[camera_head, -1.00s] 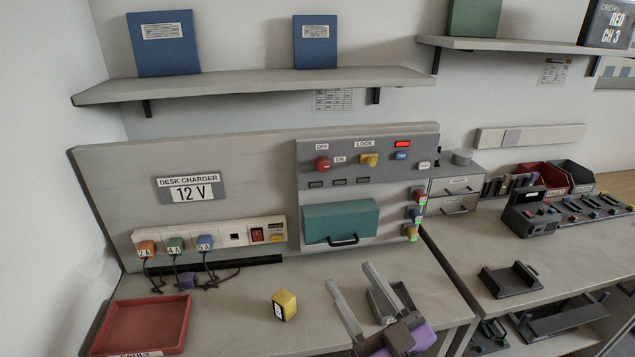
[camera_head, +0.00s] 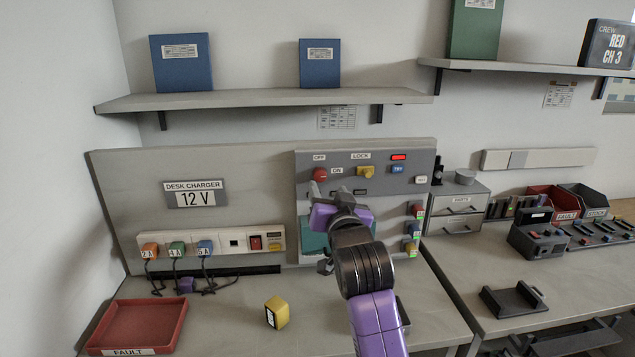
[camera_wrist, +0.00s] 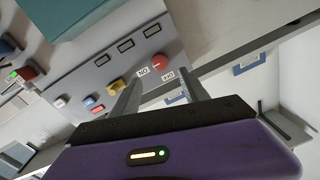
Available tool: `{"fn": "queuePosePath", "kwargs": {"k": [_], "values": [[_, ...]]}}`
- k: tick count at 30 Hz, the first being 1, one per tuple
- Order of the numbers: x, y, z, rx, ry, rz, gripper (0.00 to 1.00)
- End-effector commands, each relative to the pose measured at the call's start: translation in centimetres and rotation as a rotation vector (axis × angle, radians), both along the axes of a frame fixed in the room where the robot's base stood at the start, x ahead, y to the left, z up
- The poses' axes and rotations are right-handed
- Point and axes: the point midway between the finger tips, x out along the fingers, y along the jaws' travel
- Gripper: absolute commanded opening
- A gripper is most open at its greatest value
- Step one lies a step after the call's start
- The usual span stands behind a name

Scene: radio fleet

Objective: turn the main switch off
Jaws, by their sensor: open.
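A round red knob (camera_head: 320,174) with OFF and ON labels sits at the upper left of the grey panel (camera_head: 345,160). It also shows in the wrist view (camera_wrist: 159,61), beyond my fingertips. The OFF label (camera_wrist: 168,73) and ON label (camera_wrist: 143,71) lie between the fingers in that picture. My gripper (camera_wrist: 160,78) is open and empty, pointing at the panel below the knob, apart from it as far as I can tell.
A yellow LOCK knob (camera_head: 366,172) and blue TRY button (camera_head: 398,168) sit right of the red knob. The charger strip (camera_head: 220,242) has plugs and a red rocker (camera_head: 255,243). A yellow block (camera_head: 277,312) and red tray (camera_head: 140,325) are on the desk.

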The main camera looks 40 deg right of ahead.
Motion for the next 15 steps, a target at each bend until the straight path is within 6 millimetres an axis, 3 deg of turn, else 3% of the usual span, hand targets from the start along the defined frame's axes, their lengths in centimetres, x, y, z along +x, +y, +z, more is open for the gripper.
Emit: {"fn": "queuePosePath", "kwargs": {"k": [15], "values": [[5.5, -3.3, -0.1, 0.013, 0.0, 0.001, 0.53]]}}
